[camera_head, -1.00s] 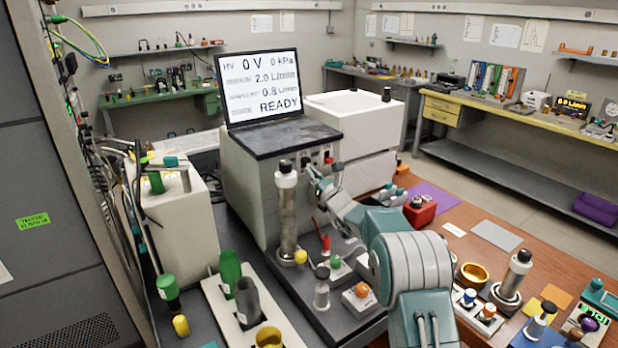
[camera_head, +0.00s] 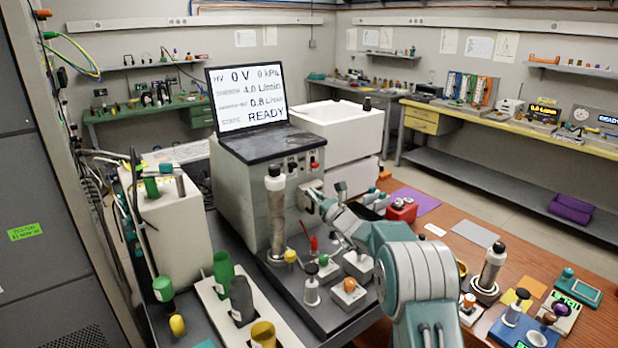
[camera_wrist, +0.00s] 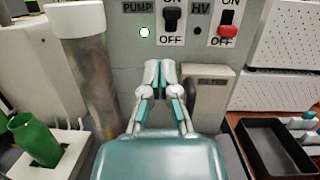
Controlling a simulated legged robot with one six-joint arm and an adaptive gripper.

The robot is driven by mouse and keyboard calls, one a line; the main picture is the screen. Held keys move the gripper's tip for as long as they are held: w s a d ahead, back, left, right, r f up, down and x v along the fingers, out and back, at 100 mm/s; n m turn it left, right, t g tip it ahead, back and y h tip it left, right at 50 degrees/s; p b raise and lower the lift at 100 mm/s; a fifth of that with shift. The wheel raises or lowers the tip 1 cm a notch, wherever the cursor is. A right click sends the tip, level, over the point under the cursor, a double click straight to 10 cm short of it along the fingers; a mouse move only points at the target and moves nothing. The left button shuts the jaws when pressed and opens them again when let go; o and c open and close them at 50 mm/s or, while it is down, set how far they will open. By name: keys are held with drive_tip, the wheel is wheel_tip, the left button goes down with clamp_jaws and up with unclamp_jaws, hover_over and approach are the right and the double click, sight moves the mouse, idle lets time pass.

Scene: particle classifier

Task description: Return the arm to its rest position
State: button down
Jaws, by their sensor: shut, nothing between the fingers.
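My gripper (camera_wrist: 158,75) shows in the wrist view with its two fingertips together and nothing between them. It is close in front of the grey instrument's panel, below the black PUMP switch (camera_wrist: 171,18) and the red HV switch (camera_wrist: 227,30). A green light is lit beside the PUMP switch. In the head view my arm reaches forward over the dark base to the instrument (camera_head: 252,190), with the gripper partly hidden by the arm.
The instrument's screen (camera_head: 247,97) reads 0 V, 0 kPa and READY. A rack with green and grey tubes (camera_head: 228,315) stands at the left. A black tray (camera_wrist: 275,145) lies right of my gripper. Several small devices (camera_head: 515,315) stand on the brown table at the right.

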drive_tip(key=s+a+r+n+g, duration=0.2)
drive_tip(key=s+r+n+g, duration=0.3)
drive_tip(key=s+n, duration=0.5)
drive_tip(key=s+a+r+n+g, duration=0.2)
drive_tip(key=s+r+n+g, duration=0.3)
drive_tip(key=s, duration=0.9)
drive_tip(key=s+d+f+n+h, duration=0.2)
drive_tip(key=s+d+n+h, duration=0.2)
drive_tip(key=s, duration=0.6)
drive_tip(key=s+d+f+n+h, duration=0.3)
drive_tip(key=s+d, duration=0.3)
drive_tip(key=s, duration=0.3)
drive_tip(key=s+d+f+n+h, duration=0.3)
drive_tip(key=s+d+n+h, duration=0.2)
drive_tip(key=s, duration=0.5)
drive_tip(key=shift+s+n+g, duration=0.3)
drive_tip(key=shift+s+n, duration=0.05)
drive_tip(key=shift+n, duration=0.15)
